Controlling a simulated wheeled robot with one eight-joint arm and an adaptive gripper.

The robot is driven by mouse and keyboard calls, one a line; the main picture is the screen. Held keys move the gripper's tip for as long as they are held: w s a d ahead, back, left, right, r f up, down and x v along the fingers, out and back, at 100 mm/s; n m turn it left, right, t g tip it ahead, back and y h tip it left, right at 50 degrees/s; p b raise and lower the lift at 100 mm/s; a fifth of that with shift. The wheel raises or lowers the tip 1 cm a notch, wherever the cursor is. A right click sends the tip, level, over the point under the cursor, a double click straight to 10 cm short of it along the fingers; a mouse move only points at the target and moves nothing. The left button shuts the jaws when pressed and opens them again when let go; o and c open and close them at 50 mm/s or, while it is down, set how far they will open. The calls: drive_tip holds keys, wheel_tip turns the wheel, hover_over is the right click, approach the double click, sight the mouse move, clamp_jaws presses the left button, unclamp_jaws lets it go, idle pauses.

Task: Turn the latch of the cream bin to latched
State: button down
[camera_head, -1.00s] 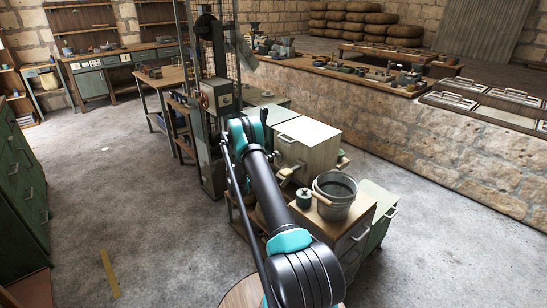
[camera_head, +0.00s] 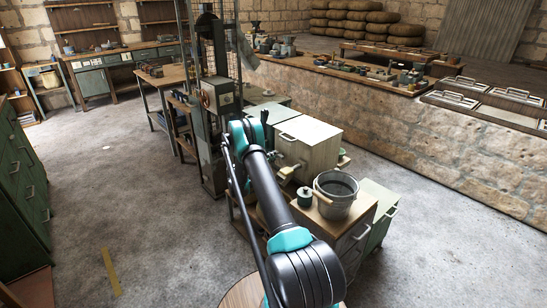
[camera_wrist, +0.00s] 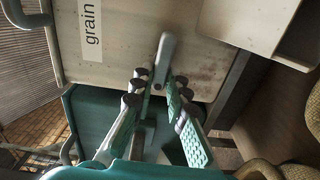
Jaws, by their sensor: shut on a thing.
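The cream bin (camera_wrist: 200,75) fills the upper part of the wrist view, with a white label reading "grain" (camera_wrist: 91,30). In the head view a cream box-like cabinet (camera_head: 308,143) stands beyond my arm. A pale grey latch lever (camera_wrist: 165,48) stands out from the bin's front, near upright in the wrist picture and slightly tilted. My gripper (camera_wrist: 158,90) has its fingers on either side of the lever's lower part and is shut on it. The latch's pivot is hard to make out.
A metal bucket (camera_head: 336,196) and a small dark green can (camera_head: 305,197) stand on a wooden-topped cabinet near my arm. A tall dark machine (camera_head: 211,110) stands left of the cream cabinet. Open floor (camera_head: 110,200) lies to the left.

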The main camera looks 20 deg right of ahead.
drive_tip(key=shift+f, duration=0.1)
idle(0.4)
drive_tip(key=c, duration=1.5)
unclamp_jaws()
drive_tip(key=shift+a, duration=0.15)
drive_tip(key=v, duration=1.1)
drive_tip(key=shift+s+a, duration=0.15)
drive_tip(key=shift+a, duration=0.25)
